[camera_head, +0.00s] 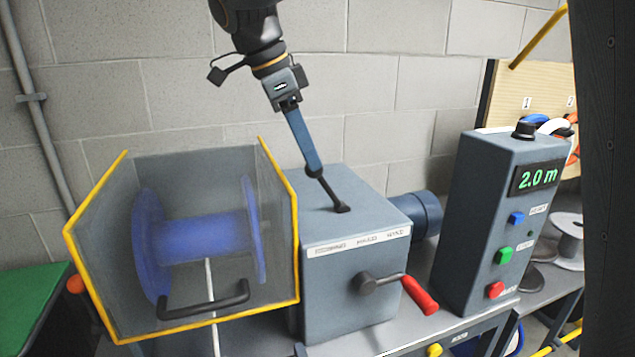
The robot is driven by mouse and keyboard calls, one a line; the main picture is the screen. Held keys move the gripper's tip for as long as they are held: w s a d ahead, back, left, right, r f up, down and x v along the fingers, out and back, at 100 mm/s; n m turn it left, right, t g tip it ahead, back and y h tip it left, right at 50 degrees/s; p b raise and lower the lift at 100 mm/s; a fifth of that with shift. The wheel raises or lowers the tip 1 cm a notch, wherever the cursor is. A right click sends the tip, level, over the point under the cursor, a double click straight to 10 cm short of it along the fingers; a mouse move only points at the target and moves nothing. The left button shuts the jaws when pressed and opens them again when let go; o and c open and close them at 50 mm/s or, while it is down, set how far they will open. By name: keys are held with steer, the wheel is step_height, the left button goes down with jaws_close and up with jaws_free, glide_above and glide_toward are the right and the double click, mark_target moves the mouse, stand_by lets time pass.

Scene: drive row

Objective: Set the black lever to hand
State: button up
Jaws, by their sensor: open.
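The black lever (329,193) rises from a slot on top of the grey-blue box (350,290) and tilts up and to the left in the picture. A white label strip (355,242) with several words runs along the box's upper front edge; I cannot read them surely. My gripper (316,168) comes down from above, its long blue fingers at the lever's upper end. The fingers overlap in this view and hide the lever's top. The jaws are open; I cannot tell whether they touch the lever.
Left of the box, a clear guard with yellow edges (297,235) and a black handle (205,302) covers a blue spool (200,237). A crank with a red grip (419,295) sticks out of the box's front. A control box (487,220) reading 2.0 m stands to the right.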

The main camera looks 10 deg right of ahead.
mark_target(319, 178)
steer(key=shift+w+p+x, duration=0.15)
steer(key=shift+p+x, duration=0.05)
steer(key=shift+x, duration=1.15)
steer(key=shift+w+p+x, duration=0.2)
steer(key=shift+p+x, duration=0.05)
steer(key=shift+x, duration=1.05)
steer(key=shift+w+p+x, duration=0.15)
steer(key=shift+p+x, duration=0.05)
steer(key=shift+x, duration=1.15)
steer(key=shift+a, duration=0.2)
jaws_close()
